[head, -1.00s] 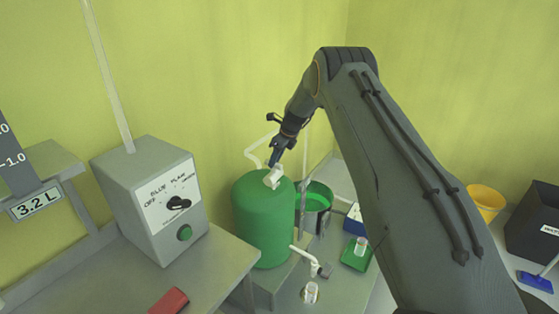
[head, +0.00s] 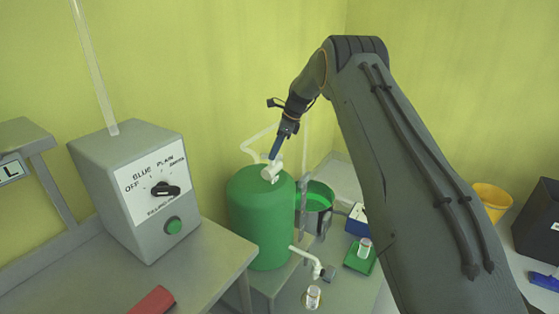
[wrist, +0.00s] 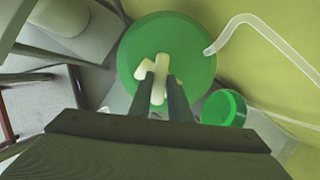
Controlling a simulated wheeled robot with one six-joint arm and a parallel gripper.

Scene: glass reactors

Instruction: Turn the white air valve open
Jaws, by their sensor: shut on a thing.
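The white air valve (head: 270,172) sits on top of the green tank (head: 260,222). In the wrist view the valve (wrist: 152,70) shows a white body with a longer white bar, seen over the round green tank top (wrist: 185,38). My gripper (head: 273,158) reaches down to the valve from above. In the wrist view its two dark fingers (wrist: 158,92) stand on either side of the white bar and are shut on it. The fingers hide part of the bar.
A grey control box (head: 140,195) with a black knob and green button stands on the left bench. A green-lined bucket (head: 318,200) stands right of the tank. A white pipe (head: 255,140) rises behind it. A yellow bucket (head: 490,200) is at far right.

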